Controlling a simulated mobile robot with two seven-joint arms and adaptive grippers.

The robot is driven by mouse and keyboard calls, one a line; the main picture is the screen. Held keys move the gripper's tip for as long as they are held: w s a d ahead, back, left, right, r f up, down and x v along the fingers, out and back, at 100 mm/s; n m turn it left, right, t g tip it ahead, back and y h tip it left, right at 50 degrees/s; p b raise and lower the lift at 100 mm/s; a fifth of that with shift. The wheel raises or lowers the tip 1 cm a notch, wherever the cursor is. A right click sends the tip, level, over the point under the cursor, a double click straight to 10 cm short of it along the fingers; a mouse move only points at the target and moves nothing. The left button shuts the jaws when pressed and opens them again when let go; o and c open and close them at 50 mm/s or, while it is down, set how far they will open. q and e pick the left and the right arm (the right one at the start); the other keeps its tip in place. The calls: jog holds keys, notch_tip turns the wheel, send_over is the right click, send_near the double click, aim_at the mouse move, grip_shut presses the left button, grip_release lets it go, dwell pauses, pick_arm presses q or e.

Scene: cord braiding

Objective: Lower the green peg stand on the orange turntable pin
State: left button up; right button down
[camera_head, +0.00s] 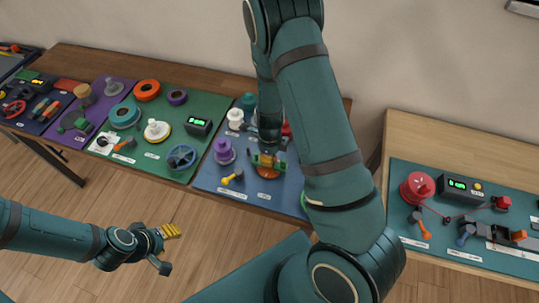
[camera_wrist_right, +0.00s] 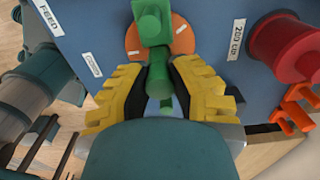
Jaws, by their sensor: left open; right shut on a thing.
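The green peg stand (camera_wrist_right: 152,25) is between the yellow fingers of my right gripper (camera_wrist_right: 158,78), which is shut on it in the right wrist view. The orange turntable (camera_wrist_right: 183,38) lies behind the stand in that view. In the head view the green stand (camera_head: 266,160) appears over the orange turntable (camera_head: 267,173) on the blue mat. The turntable's pin is hidden, and I cannot tell whether the stand touches the turntable. My left gripper (camera_head: 168,232) is open and empty above the floor, away from the table.
On the blue mat (camera_head: 210,181) stand a purple spool (camera_head: 223,152), a white spool (camera_head: 235,118) and a yellow-headed piece (camera_head: 233,177). A red spool (camera_wrist_right: 283,45) and an orange bracket (camera_wrist_right: 294,107) are near my right gripper. My right arm hides part of the mat.

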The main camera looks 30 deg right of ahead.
jog(key=shift+f+b, duration=0.35)
jog(key=shift+f, duration=0.15)
jog(key=c, duration=0.9)
grip_release()
jog(key=shift+o, duration=0.2)
jog(key=shift+r+p, duration=2.45)
jog(key=shift+r, duration=1.6)
